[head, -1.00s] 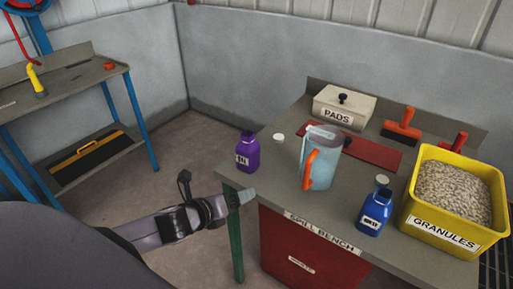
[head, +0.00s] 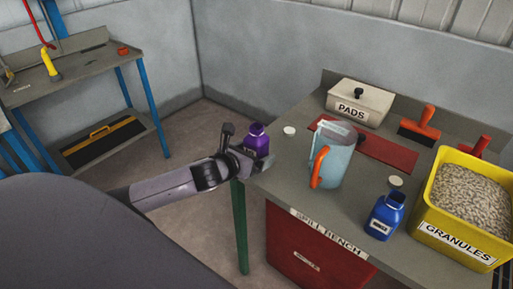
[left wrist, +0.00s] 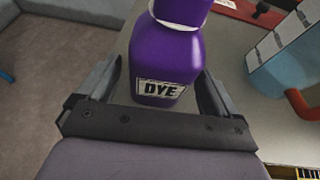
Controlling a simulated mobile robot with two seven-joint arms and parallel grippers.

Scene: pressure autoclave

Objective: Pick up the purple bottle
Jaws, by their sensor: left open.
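The purple bottle (head: 257,139) stands upright near the left edge of the spill bench (head: 265,183). In the left wrist view the bottle (left wrist: 166,62) carries a label reading DYE and stands between and just ahead of the spread fingers. My left gripper (head: 241,155) is at the bottle's near left side, and its fingers (left wrist: 160,88) are open on either side of the lower body. I cannot tell whether either finger touches it. The gripper hides the bottle's lower part in the head view. My right gripper is not in view.
A blue-grey jug (head: 334,155) with an orange handle stands right of the bottle, with a white cap (head: 289,131) between them. A blue bottle (head: 384,217), a yellow granules tub (head: 463,240) and a pads box (head: 359,103) are farther right.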

